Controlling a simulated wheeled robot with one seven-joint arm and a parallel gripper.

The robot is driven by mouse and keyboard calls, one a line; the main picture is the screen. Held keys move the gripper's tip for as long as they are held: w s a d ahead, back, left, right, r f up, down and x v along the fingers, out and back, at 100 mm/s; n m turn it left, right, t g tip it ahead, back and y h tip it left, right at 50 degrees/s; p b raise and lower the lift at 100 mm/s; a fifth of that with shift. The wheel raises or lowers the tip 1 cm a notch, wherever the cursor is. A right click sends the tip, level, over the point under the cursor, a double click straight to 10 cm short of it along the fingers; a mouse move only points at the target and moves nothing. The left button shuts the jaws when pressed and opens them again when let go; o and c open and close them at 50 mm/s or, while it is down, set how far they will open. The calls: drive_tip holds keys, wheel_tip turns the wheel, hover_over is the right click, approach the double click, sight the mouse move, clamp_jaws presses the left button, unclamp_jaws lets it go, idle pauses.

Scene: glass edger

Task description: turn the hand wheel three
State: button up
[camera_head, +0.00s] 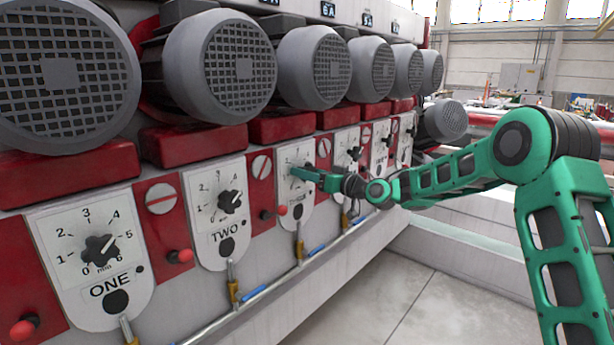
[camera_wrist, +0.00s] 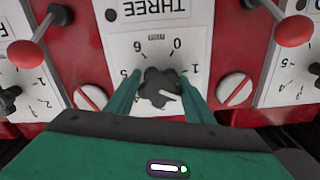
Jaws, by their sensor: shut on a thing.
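Hand wheel three is a small dark lobed knob (camera_wrist: 160,88) on a white dial plate (camera_wrist: 125,45) marked THREE, which appears upside down in the wrist view. My gripper (camera_wrist: 161,92) has its green fingers on both sides of the knob and is shut on it. The knob's white pointer mark shows on its face. In the head view my gripper (camera_head: 303,174) reaches the third dial plate (camera_head: 291,157) from the right and hides the knob there.
Hand wheels one (camera_head: 100,250) and two (camera_head: 230,201) are to the left on their own plates. Red ball levers (camera_wrist: 293,31) stick out on both sides of plate three. Large grey motors (camera_head: 314,67) overhang the panel. A pipe (camera_head: 268,287) runs below. The floor (camera_head: 385,290) in front is clear.

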drive_tip(key=n, duration=0.3)
drive_tip(key=shift+w+d+f+n, duration=0.1)
drive_tip(key=shift+d+f+n, duration=0.05)
drive_tip(key=shift+f+n, duration=0.2)
drive_tip(key=shift+d+n, duration=0.1)
drive_tip(key=shift+n, duration=1.65)
drive_tip(key=shift+w, duration=0.1)
drive_tip(key=o, duration=1.1)
drive_tip(key=shift+c, duration=0.2)
drive_tip(key=shift+r, duration=0.2)
drive_tip(key=v, duration=1)
drive_tip(key=shift+s+d, duration=0.2)
drive_tip(key=shift+s, duration=0.05)
drive_tip(key=shift+f, duration=0.1)
